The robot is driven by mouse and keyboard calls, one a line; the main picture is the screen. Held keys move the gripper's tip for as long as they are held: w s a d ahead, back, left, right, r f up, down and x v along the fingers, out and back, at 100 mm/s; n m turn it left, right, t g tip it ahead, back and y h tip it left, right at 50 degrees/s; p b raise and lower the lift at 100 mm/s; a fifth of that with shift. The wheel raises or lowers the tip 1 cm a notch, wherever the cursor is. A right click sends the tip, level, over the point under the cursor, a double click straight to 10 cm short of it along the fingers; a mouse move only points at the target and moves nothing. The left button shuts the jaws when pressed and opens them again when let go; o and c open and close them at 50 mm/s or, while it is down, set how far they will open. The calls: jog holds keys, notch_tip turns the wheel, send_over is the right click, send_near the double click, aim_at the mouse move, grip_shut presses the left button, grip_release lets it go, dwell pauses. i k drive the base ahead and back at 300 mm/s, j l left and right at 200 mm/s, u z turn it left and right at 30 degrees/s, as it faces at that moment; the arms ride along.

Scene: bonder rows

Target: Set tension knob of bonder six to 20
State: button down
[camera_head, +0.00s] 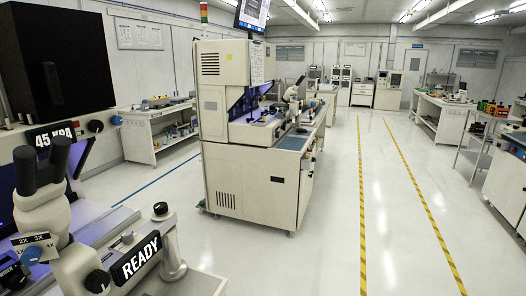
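My gripper is not in view. Another bonder station fills the near left, with a microscope (42,208), a "READY" sign (136,259), and a "45 KPA" sign (53,134). It bears a black knob (97,281), another black knob (160,208) and a blue knob (116,120). I cannot read a bonder number six or a tension scale on either machine.
A wide clear floor aisle lies right of the middle bonder, with two yellow-black floor lines (362,200). Benches stand at the right edge (507,180) and back right (440,115). A side bench (137,135) stands left. White cabinets (388,95) are at the back.

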aim_at(95, 126)
jog(key=u, duration=0.4)
jog(key=i+l+u, duration=0.15)
jog(key=u, duration=0.25)
jog(key=i+l+u, duration=0.25)
jog(key=u, duration=0.2)
jog(key=i+l+u, duration=0.15)
jog(key=u, duration=0.25)
jog(key=i+l+u, duration=0.15)
jog(key=l, duration=0.5)
jog(key=i+l+u, duration=0.15)
jog(key=l, duration=0.55)
jog(key=l+u, duration=0.15)
jog(key=l, duration=0.55)
jog(key=l+u, duration=0.25)
jog(key=l, duration=0.35)
